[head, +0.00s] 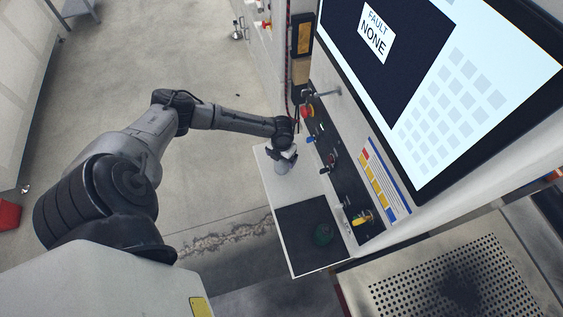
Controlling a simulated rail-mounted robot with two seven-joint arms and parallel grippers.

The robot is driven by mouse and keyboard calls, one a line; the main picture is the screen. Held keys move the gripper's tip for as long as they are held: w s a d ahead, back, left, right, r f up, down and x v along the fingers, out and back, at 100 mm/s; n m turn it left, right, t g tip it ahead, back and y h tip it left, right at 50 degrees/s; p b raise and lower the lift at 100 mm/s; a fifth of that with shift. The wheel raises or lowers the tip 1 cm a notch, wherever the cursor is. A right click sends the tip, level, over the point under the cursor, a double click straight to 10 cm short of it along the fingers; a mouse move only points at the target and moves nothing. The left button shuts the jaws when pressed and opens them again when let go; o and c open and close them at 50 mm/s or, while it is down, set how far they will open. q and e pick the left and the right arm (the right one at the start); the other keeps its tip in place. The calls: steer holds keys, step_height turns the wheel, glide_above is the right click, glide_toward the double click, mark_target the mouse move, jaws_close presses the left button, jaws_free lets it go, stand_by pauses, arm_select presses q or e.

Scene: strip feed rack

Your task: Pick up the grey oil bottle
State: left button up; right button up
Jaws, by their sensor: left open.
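A small pale grey object, which looks like the grey oil bottle (282,168), stands on the white shelf (277,194) below the control panel. My left gripper (284,157) is open and comes down from above at the top of the bottle. Its dark fingers hide the upper part of the bottle. I cannot tell whether the fingers touch it. My right gripper is not in view.
The control panel (335,165) with knobs and a red button (307,111) rises close to the right of the gripper. A screen (440,85) reads "FAULT NONE". A perforated plate (415,290) lies lower right.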

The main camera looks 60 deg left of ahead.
arm_select(q)
steer(key=shift+f, duration=0.1)
steer(key=c, duration=1.3)
